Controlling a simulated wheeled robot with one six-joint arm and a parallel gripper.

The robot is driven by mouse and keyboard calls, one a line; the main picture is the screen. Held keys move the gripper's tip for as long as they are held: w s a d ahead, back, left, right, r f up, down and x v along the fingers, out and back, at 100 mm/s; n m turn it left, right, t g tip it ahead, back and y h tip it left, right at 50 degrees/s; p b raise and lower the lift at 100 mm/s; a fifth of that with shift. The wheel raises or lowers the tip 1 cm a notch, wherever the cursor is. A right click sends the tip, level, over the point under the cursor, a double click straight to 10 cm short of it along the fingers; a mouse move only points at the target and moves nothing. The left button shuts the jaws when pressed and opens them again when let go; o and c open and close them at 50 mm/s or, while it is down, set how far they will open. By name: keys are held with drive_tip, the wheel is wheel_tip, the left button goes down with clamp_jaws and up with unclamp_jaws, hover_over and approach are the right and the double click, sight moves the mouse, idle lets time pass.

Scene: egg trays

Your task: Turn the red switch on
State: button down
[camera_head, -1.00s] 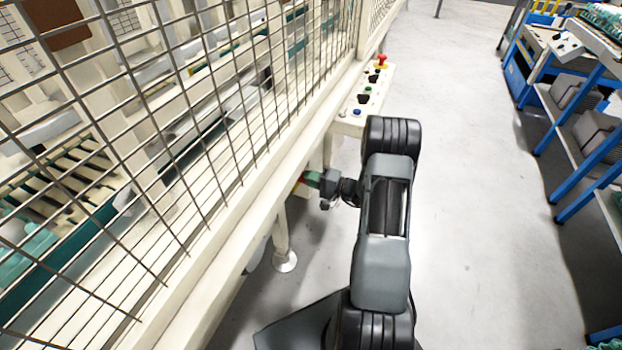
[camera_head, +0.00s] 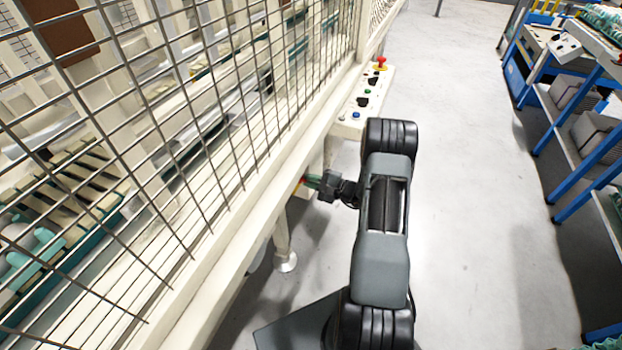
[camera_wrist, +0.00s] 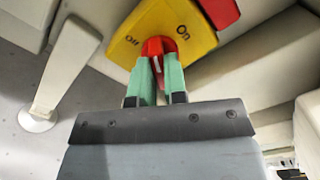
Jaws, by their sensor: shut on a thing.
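The red switch (camera_wrist: 153,47) is a knob on a yellow plate (camera_wrist: 140,20) marked "Off" on the left and "On" on the right, seen in the wrist view. My gripper (camera_wrist: 158,66) has green fingers, one on each side of the knob, shut on it. A white mark shows on the knob between the fingers; the fingers partly hide the knob, and I cannot tell which label it points to. In the head view my gripper (camera_head: 312,182) reaches left to the machine's lower frame, where the switch shows only as a small red and yellow bit.
A red part (camera_wrist: 220,10) adjoins the yellow plate. A wire fence (camera_head: 190,130) and cream rail run along the left. A control panel (camera_head: 362,100) with buttons and a red emergency stop juts out ahead. Blue racks (camera_head: 580,120) stand at right; the floor between is clear.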

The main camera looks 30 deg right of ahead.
drive_tip(key=m+p, duration=0.4)
drive_tip(key=m, duration=0.7)
drive_tip(key=shift+m, duration=0.3)
idle(0.4)
drive_tip(key=c, duration=1.2)
unclamp_jaws()
drive_tip(key=shift+o, duration=0.2)
drive_tip(key=shift+p, duration=0.3)
drive_tip(key=p+v, duration=0.1)
drive_tip(key=v, duration=1.3)
drive_tip(key=shift+p, duration=0.35)
drive_tip(key=shift+w, duration=0.1)
